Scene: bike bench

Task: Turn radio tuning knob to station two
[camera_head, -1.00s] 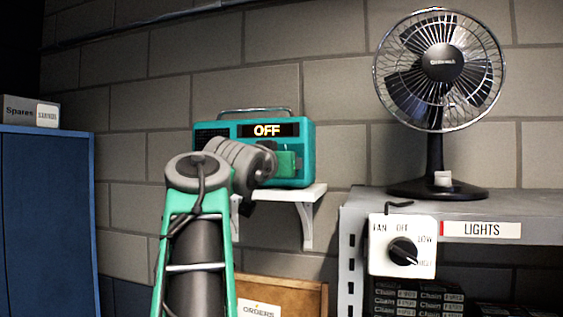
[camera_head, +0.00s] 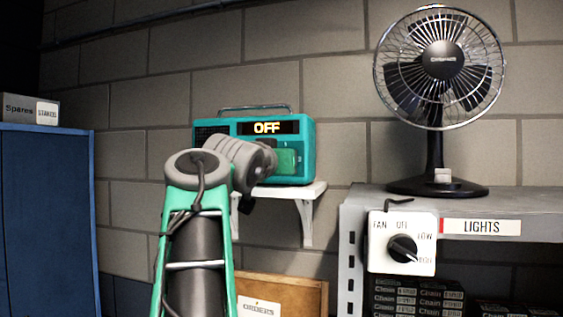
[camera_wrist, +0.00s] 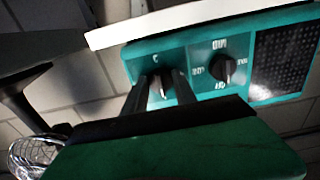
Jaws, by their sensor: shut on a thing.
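The teal radio (camera_head: 305,130) stands on a small white wall shelf, and its display (camera_head: 267,128) reads OFF. In the wrist view the radio's face (camera_wrist: 190,50) appears tilted and roughly upside down. My gripper (camera_wrist: 162,92) has its two dark fingers on either side of a dark knob (camera_wrist: 163,82), shut on it. A single small mark shows beside this knob, too blurred to read surely. A second dark knob (camera_wrist: 222,68), with several labels around it, is beside it and free. In the head view my green gripper body (camera_head: 288,160) hides the knobs and fingertips.
A desk fan (camera_head: 440,70) stands on the grey shelf unit (camera_head: 475,202) at right. A white switch box (camera_head: 383,250) with a black dial hangs on its front. A blue cabinet (camera_head: 45,220) stands at left. The speaker grille (camera_wrist: 285,60) is beside the free knob.

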